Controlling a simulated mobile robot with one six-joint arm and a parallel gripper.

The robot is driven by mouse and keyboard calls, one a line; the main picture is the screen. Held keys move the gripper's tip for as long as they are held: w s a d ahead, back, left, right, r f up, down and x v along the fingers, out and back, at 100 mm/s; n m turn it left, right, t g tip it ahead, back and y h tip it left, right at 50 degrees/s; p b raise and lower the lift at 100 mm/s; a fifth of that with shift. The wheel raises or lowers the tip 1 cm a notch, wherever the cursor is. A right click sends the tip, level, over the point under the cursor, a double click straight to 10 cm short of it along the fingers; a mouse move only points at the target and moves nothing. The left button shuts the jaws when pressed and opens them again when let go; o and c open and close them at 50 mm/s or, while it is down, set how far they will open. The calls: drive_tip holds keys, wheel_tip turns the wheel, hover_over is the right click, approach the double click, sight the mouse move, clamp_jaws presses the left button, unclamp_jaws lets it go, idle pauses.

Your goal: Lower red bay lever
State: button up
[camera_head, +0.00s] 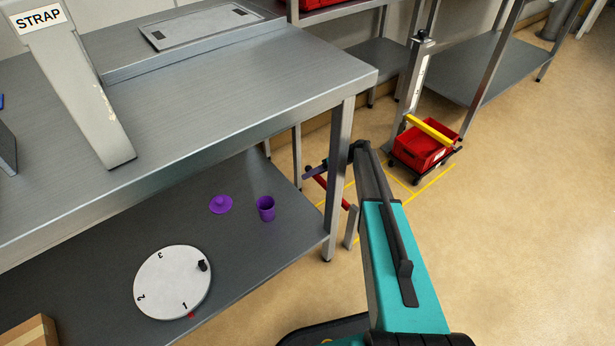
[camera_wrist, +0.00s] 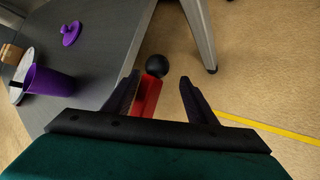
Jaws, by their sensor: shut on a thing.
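The steel workbench (camera_head: 215,110) and its lower shelf (camera_head: 110,270) lie left of my arm. A purple cup (camera_head: 265,208), purple lid (camera_head: 221,204) and white numbered dial (camera_head: 172,282) are on the shelf. A red bin (camera_head: 422,147) under a yellow bar (camera_head: 430,129) stands behind. Floor at right is clear.

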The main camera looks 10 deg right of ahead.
drive_tip(key=p+v, duration=0.1)
drive_tip(key=v, duration=0.7)
drive_tip(key=shift+d, duration=0.3)
drive_tip(key=shift+s+a, duration=0.1)
drive_tip(key=shift+s, duration=0.05)
